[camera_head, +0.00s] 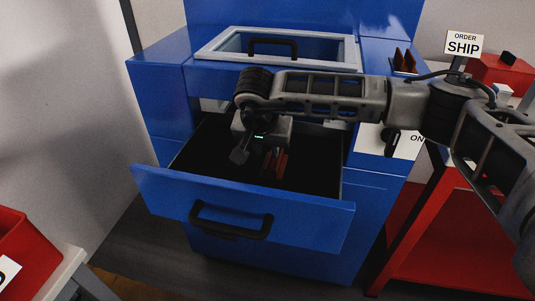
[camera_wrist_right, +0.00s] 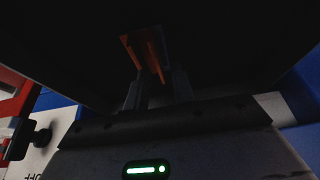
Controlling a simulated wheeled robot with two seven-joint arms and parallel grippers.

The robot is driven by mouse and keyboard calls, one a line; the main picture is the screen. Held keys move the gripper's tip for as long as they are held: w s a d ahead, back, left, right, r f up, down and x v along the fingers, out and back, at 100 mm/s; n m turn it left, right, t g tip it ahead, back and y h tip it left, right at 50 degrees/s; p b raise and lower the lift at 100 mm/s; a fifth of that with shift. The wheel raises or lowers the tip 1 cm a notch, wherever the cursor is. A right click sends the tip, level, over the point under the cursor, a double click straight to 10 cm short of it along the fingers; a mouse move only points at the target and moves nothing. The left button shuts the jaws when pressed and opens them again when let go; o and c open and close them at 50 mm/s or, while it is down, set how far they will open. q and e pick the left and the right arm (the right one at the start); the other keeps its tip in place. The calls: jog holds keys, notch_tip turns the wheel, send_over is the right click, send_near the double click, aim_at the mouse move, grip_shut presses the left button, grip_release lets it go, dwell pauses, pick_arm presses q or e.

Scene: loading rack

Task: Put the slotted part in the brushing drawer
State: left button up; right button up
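The slotted part (camera_head: 276,163) is a small red-orange piece inside the open blue brushing drawer (camera_head: 240,207). In the right wrist view the slotted part (camera_wrist_right: 147,52) shows just beyond my fingertips, in dark shade. My right gripper (camera_head: 255,158) reaches down into the drawer, its fingers spread apart. The part is close by the finger on the right in the head view; whether they touch is not clear. The two fingers (camera_wrist_right: 160,88) also show apart in the right wrist view. My left gripper is not in view.
A blue cabinet with a grey-framed top opening (camera_head: 210,50) stands behind the drawer. Dark red pieces (camera_head: 404,60) stand on its right top. A red-framed table with an ORDER SHIP sign (camera_head: 464,44) is at the right. A red bin (camera_head: 25,250) is at lower left.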

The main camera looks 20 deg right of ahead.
jog(key=v, duration=0.8)
jog(key=shift+r+b, duration=0.3)
jog(key=shift+r, duration=0.05)
jog(key=shift+s+a, duration=0.1)
